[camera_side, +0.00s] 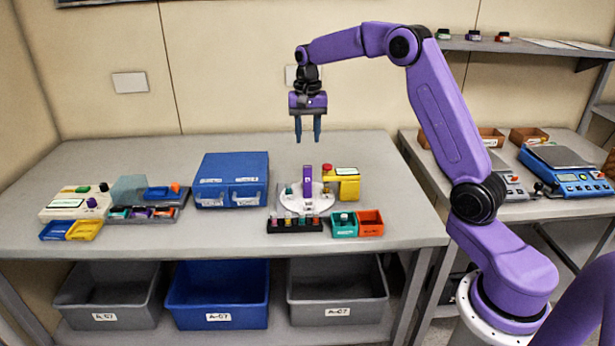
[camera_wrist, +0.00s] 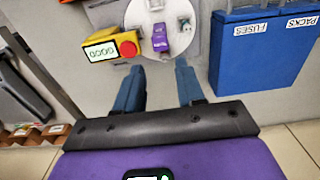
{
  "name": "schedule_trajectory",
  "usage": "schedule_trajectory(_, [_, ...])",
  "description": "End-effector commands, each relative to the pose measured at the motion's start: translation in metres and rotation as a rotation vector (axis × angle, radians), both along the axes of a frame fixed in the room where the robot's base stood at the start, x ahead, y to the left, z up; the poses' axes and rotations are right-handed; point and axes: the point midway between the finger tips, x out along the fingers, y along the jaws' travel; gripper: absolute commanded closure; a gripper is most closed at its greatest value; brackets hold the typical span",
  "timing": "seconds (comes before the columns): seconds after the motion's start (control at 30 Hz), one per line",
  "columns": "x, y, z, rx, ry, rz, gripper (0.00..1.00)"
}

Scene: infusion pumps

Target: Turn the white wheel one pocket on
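The white wheel (camera_side: 316,200) is a round disc lying on the bench, with a purple block (camera_side: 307,181) standing at it and small pieces around its rim. In the wrist view the white wheel (camera_wrist: 140,18) shows at the top, partly cut off by the frame edge, with the purple block (camera_wrist: 160,40) near its lower rim. My gripper (camera_side: 307,138) hangs fingers down, high above the bench over the wheel area, touching nothing. Its two blue fingers stand apart with nothing between them, as the wrist view also shows (camera_wrist: 158,75).
A yellow box (camera_side: 348,188) with a red button stands right of the wheel. A blue case (camera_side: 231,180) stands left. A black rack of vials (camera_side: 299,225), a teal bin (camera_side: 344,231) and an orange bin (camera_side: 370,230) sit in front. Air around my gripper is clear.

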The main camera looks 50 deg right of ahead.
Motion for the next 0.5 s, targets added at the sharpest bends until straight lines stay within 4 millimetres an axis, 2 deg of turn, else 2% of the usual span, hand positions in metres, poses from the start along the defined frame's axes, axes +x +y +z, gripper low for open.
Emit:
schedule_trajectory(0.03, [-0.001,0.0,-0.012,0.001,0.006,0.001,0.62])
schedule_trajectory(0.5, [-0.001,0.0,-0.098,0.001,0.004,0.002,0.62])
